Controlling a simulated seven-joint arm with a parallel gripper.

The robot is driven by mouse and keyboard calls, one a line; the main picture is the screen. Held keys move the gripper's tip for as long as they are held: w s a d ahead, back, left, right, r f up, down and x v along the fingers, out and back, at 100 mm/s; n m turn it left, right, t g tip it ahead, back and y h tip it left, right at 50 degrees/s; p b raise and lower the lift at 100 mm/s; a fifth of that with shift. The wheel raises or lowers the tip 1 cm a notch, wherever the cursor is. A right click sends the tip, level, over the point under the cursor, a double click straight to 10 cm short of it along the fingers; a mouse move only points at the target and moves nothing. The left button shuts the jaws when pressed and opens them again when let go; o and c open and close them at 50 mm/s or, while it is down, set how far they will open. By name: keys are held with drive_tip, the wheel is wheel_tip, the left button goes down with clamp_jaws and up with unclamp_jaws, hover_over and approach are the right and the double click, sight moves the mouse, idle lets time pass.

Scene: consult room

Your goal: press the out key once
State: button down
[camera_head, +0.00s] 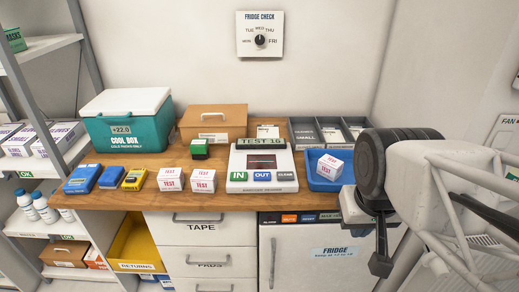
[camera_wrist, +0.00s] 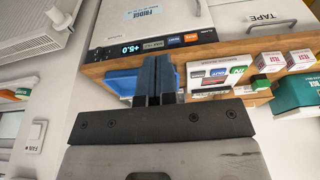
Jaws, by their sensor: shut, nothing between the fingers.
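The device's display reads TEST 16. The OUT key also shows, upside down, in the wrist view (camera_wrist: 218,73). My gripper (camera_head: 380,264) is at the right end of the counter, in front of its edge and well to the right of the device. In the wrist view its fingers (camera_wrist: 155,72) are together and empty, apart from the device, over the blue tray.
TEST boxes (camera_head: 203,181) stand left of the device. A grey sectioned organiser (camera_head: 302,144) is behind it. The fridge (camera_head: 305,262) is below the counter.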

idle(0.6)
drive_tip(key=m+t+y, duration=0.4)
drive_tip(key=m+y, duration=0.2)
drive_tip(key=m, duration=1.3)
hover_over(261, 176)
wheel_tip(261, 176, down, 6)
drive_tip(key=shift+f+n, duration=0.25)
drive_tip(key=shift+n, duration=0.05)
drive_tip(key=shift+f, duration=4.2)
